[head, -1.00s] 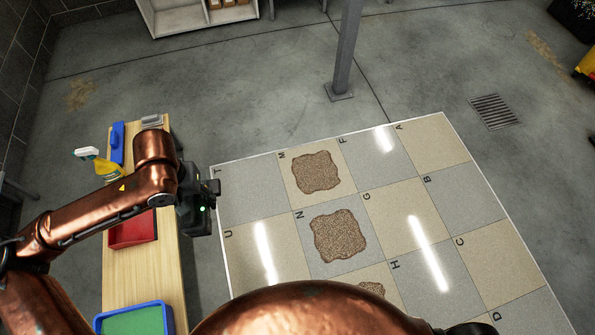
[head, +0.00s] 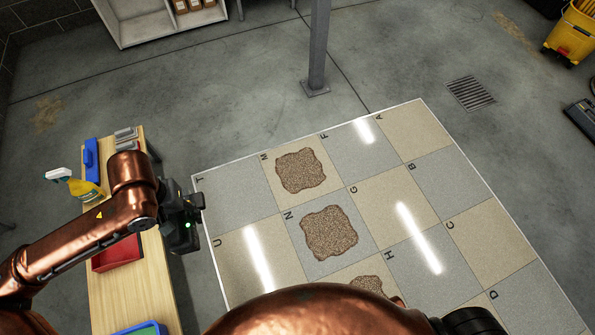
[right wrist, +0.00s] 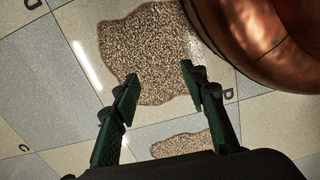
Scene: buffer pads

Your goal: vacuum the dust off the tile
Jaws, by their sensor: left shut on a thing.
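Brown, grainy dust patches lie on the checkered tile floor: one on tile M (head: 302,170), one on tile N (head: 330,233) and a third patch (head: 368,283) partly hidden behind my arm. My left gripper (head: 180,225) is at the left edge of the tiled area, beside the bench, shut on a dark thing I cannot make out. My right gripper (right wrist: 160,82) is open and empty in the right wrist view, pointing at a large dust patch (right wrist: 150,40). Another patch (right wrist: 182,145) shows below it. No vacuum is clearly recognizable.
A wooden bench (head: 150,275) stands at left with a spray bottle (head: 78,186), a blue item (head: 91,160) and a red tray (head: 115,253). A post (head: 318,50), a floor drain (head: 470,93) and a yellow bucket (head: 572,35) stand beyond the tiles. Tile A's area is clear.

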